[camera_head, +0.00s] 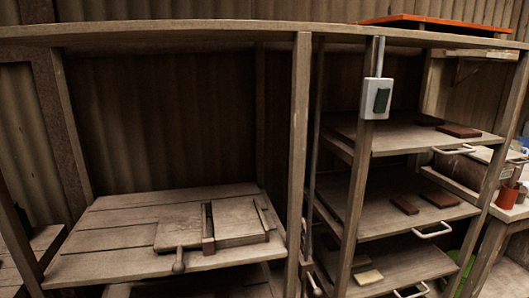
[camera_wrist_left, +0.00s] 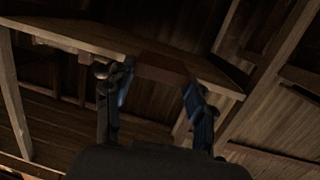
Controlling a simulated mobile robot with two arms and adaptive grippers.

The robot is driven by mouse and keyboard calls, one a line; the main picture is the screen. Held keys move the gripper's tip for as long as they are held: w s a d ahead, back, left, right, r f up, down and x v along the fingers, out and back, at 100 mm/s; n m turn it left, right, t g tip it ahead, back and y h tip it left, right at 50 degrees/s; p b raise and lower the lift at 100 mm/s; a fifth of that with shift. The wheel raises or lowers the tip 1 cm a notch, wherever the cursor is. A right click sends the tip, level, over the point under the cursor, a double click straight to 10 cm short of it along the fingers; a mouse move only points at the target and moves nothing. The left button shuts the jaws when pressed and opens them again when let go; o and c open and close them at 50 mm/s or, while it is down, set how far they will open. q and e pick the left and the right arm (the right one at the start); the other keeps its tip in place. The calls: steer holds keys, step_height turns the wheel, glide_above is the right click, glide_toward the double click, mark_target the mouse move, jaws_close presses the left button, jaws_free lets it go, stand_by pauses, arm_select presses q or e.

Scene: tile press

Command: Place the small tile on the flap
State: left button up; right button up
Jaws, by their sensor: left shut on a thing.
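In the left wrist view, my left gripper (camera_wrist_left: 158,82) has its two dark fingers on either side of a reddish-brown tile (camera_wrist_left: 162,69) and is shut on it. The view is dark, so the tile's exact edges are hard to tell. A wooden board (camera_wrist_left: 80,38) lies just beyond the fingers; I cannot tell whether the tile touches it. In the head view, a wooden press (camera_head: 238,222) sits on the left shelf. A flat wooden piece with a round-knobbed handle (camera_head: 178,234), perhaps the flap, is at its left. Neither gripper shows in the head view.
Right-hand shelves hold dark tiles (camera_head: 459,131) on top, more brown tiles (camera_head: 440,199) in the middle and pale tiles (camera_head: 368,276) below. Wooden posts (camera_head: 298,150) divide the rack. A switch box (camera_head: 376,98) hangs on one post. The left shelf (camera_head: 110,240) is mostly bare.

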arm_select(q)
steer(key=w+d+r+m+h+p, duration=0.2)
steer(key=d+r+p, duration=0.4)
steer(key=d+r, duration=0.45)
steer(key=s+a+f, duration=0.1)
steer(key=s, duration=0.7)
steer(key=shift+s+a+f, duration=0.15)
steer(key=shift+a, duration=0.15)
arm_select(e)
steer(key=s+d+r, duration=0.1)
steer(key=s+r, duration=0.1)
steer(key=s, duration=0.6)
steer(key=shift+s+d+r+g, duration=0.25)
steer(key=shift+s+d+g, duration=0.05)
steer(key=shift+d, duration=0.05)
